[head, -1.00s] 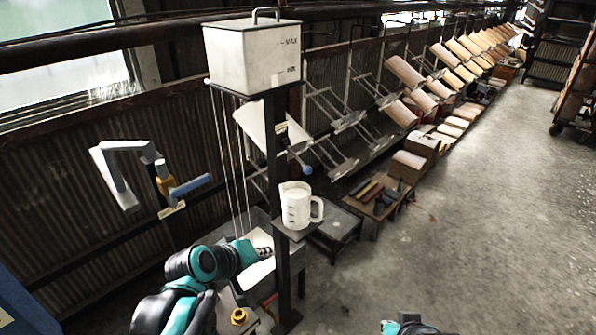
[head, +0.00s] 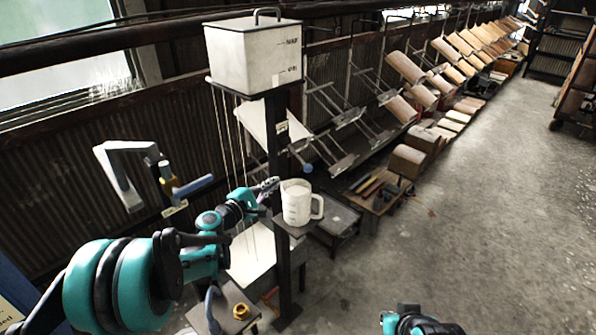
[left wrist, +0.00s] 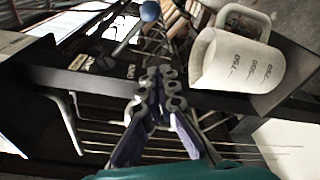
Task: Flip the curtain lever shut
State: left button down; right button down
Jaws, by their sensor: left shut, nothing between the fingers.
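A small lever with a round blue knob (head: 308,168) sticks out beside the dark post, below the white tank (head: 253,55). The knob also shows at the top of the left wrist view (left wrist: 150,11). My left gripper (head: 270,184) is shut and empty, close to the post, lower and to the left of the knob. In the left wrist view its closed fingertips (left wrist: 160,78) lie in front of the dark post, apart from the knob. Part of my right arm (head: 415,322) shows at the bottom edge; its fingers cannot be made out.
A white measuring jug (head: 297,204) stands on a small shelf right beside my left gripper; it looms large in the left wrist view (left wrist: 238,62). A blue-handled crank (head: 192,187) is on the left. Thin cords hang below the tank. The floor at right is clear.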

aim_at(299, 157)
pick_arm(q)
jog(key=w+d+r+b, duration=0.1)
jog(key=w+d+b, duration=0.1)
jog(key=w+d, duration=0.3)
jog(key=d, duration=0.2)
jog(key=shift+w+d, duration=0.3)
dwell(0.3)
jog(key=shift+r, duration=0.1)
dwell(0.3)
